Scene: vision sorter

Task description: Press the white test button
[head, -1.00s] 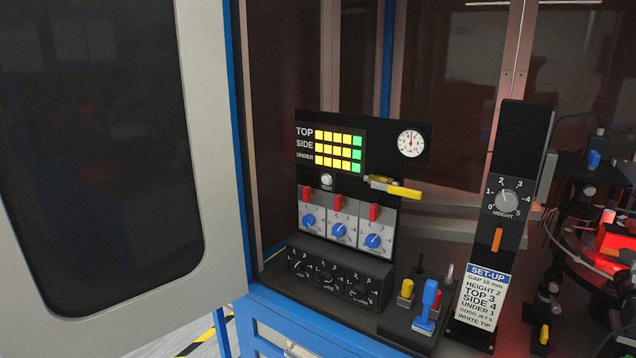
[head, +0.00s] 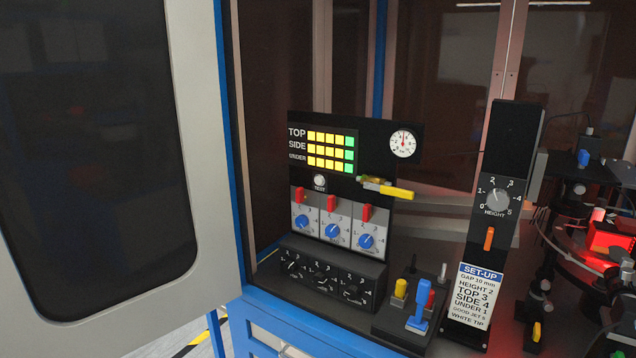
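The white test button (head: 319,181) is a small round knob on the black upright panel (head: 376,128), just above the label TEST. It sits under the TOP, SIDE and UNDER light rows (head: 331,149), which show yellow lights with green ones at the right end. Nothing covers the button. Neither of my grippers shows in the head view.
Below the button are red switches (head: 332,203) and blue dials (head: 333,231). A yellow-handled lever (head: 386,188) juts out at its right. A height post (head: 509,140) stands further right. A large grey-framed door (head: 213,130) stands open at left.

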